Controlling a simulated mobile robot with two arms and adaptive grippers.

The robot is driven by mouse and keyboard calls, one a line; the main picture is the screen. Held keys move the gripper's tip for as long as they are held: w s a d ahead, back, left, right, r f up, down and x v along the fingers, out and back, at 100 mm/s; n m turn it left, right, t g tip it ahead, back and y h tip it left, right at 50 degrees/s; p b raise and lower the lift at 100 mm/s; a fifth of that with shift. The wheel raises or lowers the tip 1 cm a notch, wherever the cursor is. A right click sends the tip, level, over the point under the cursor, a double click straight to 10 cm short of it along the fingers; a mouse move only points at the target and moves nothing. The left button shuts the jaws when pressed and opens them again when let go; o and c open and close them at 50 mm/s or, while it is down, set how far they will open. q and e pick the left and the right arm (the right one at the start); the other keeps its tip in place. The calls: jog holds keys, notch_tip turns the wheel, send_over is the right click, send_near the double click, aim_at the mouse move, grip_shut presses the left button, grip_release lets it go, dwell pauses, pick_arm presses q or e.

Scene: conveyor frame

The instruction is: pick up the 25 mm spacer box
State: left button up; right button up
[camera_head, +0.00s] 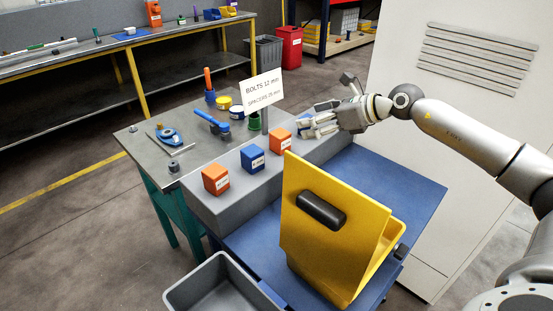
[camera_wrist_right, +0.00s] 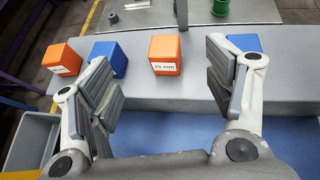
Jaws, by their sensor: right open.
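The 25 mm spacer box is an orange cube (camera_wrist_right: 165,55) whose front label reads "25 mm" in the right wrist view. It stands on a grey ledge, and in the head view it is the farther orange box (camera_head: 280,140). My right gripper (camera_head: 312,125) is open and empty. In the right wrist view its fingers (camera_wrist_right: 165,85) are spread, with the spacer box ahead between them, not touched. In the head view the fingers are just right of that box, in front of a partly hidden blue box. My left gripper is not in view.
On the same ledge (camera_wrist_right: 285,90) stand a blue box (camera_wrist_right: 108,57), another orange box (camera_wrist_right: 62,58) and a blue box (camera_wrist_right: 245,42) behind the right finger. A sign (camera_head: 262,90) stands behind. A yellow panel (camera_head: 325,215) rises in front, beside a grey bin (camera_head: 215,285).

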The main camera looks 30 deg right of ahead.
aim_at(284, 134)
jog(key=w+f, duration=0.1)
jog(key=w+a+f, duration=0.1)
jog(key=w+f, duration=0.1)
jog(key=w+a+f, duration=0.1)
jog(key=f, duration=0.1)
jog(key=shift+w+a+f, duration=0.1)
jog(key=shift+w+a, duration=0.05)
jog(key=shift+a, duration=0.1)
jog(key=shift+w+a+f, duration=0.2)
jog(key=shift+w+a, duration=0.05)
jog(key=shift+w, duration=0.15)
jog(key=p+x, duration=0.1)
jog(key=x, duration=0.3)
jog(key=shift+w+d+f, duration=0.1)
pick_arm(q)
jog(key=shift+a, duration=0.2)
pick_arm(e)
jog(key=c, duration=1.3)
jog(key=shift+c, duration=0.2)
